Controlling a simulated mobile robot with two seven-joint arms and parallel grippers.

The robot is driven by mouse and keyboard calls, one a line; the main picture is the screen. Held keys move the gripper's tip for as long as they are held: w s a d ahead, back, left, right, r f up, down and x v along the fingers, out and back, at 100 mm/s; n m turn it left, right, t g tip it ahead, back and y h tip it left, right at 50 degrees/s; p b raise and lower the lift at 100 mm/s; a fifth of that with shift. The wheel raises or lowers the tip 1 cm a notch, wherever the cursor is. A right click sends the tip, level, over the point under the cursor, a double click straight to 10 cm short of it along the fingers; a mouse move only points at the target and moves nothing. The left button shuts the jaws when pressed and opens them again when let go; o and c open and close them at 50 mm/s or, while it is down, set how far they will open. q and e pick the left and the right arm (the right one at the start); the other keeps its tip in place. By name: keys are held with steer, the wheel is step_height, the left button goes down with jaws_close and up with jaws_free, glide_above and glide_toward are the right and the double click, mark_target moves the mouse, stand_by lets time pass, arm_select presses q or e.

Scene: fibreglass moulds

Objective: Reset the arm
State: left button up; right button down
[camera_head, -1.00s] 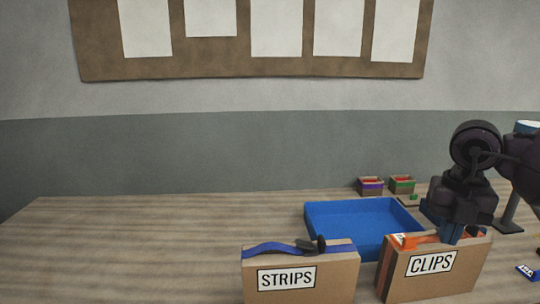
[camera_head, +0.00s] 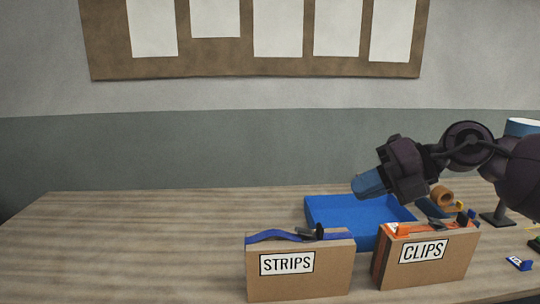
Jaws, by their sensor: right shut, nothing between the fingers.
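My right gripper (camera_head: 368,184) comes in from the right on its dark arm. Its blue fingers are shut and empty, pointing left and slightly down above the blue tray. The fingers are clear of the CLIPS box (camera_head: 390,270), which stands at the front right with orange items showing at its top. My left gripper is not in view.
The STRIPS box (camera_head: 300,282) holds a blue strap and stands left of the CLIPS box. The blue tray (camera_head: 340,240) lies behind both boxes. A tape roll (camera_head: 441,195) and a lamp-like stand (camera_head: 497,218) are at the right. The left of the table (camera_head: 120,240) is clear.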

steer(key=w+a+f+m+t+y, duration=0.2)
steer(key=w+a+m+t+y, duration=0.15)
steer(key=m+t+y, duration=0.35)
steer(key=d+f+m+t+h, duration=0.4)
steer(key=f+m+h, duration=0.2)
steer(key=f+m, duration=0.35)
steer(key=d+f+m+t+h, duration=0.4)
steer(key=d+f+m+h, duration=0.15)
steer(key=f+m, duration=0.4)
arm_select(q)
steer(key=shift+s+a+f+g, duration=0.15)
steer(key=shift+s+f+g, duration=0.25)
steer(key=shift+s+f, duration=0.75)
arm_select(e)
steer(key=s+d+f+m+g+h, duration=0.2)
steer(key=s+f+m+g+h, duration=0.1)
steer(key=s+f, duration=1)
steer(key=s+d+f+m+g+h, duration=0.3)
steer(key=s+f+m, duration=0.4)
steer(key=s+f, duration=0.6)
steer(key=shift+s+d+f+h, duration=0.25)
steer(key=shift+s+f+h, duration=0.15)
steer(key=shift+s+h, duration=0.35)
